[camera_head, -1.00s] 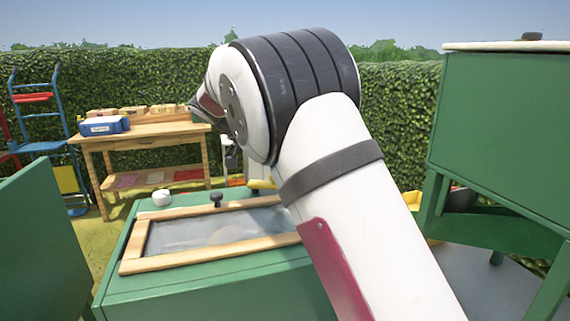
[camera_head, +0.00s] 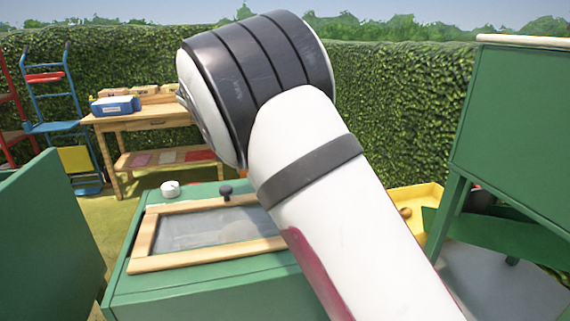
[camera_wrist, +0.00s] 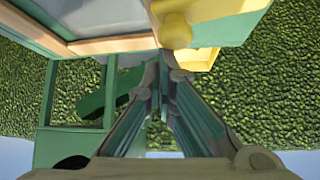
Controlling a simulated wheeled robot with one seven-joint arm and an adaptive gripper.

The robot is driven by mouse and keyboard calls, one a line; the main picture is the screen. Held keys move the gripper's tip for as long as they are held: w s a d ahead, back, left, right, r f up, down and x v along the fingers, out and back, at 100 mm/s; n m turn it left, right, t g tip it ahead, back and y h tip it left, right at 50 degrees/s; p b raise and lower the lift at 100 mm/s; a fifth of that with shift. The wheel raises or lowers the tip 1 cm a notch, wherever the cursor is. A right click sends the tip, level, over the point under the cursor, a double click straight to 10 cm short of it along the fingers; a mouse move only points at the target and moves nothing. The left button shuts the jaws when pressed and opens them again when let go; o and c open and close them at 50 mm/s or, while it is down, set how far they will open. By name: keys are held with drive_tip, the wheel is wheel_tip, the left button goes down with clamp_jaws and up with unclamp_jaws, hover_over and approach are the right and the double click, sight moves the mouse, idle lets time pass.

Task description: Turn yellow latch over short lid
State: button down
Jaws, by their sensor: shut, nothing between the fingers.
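A yellow latch (camera_wrist: 176,32) with a rounded knob shows at the top of the wrist view, on the edge of a green box beside a wood-framed lid (camera_wrist: 112,44). My gripper (camera_wrist: 164,62) is shut and empty. Its fingertips appear just below the latch knob in the picture; I cannot tell whether they touch it. In the head view, a wood-framed lid with a clear pane (camera_head: 142,246) lies flat on the green box (camera_head: 215,292). My arm covers its right end and hides the latch and my gripper there.
A black knob (camera_head: 226,191) and a white round object (camera_head: 170,188) are at the box's back edge. A yellow tray (camera_head: 424,194) is behind my arm. A taller green box (camera_head: 520,130) stands at right, a green panel (camera_head: 45,235) at left. A wooden bench (camera_head: 152,122) stands behind.

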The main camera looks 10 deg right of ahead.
drive_tip(key=shift+w+a, duration=0.2)
drive_tip(key=shift+w, duration=0.6)
drive_tip(key=shift+d, duration=0.1)
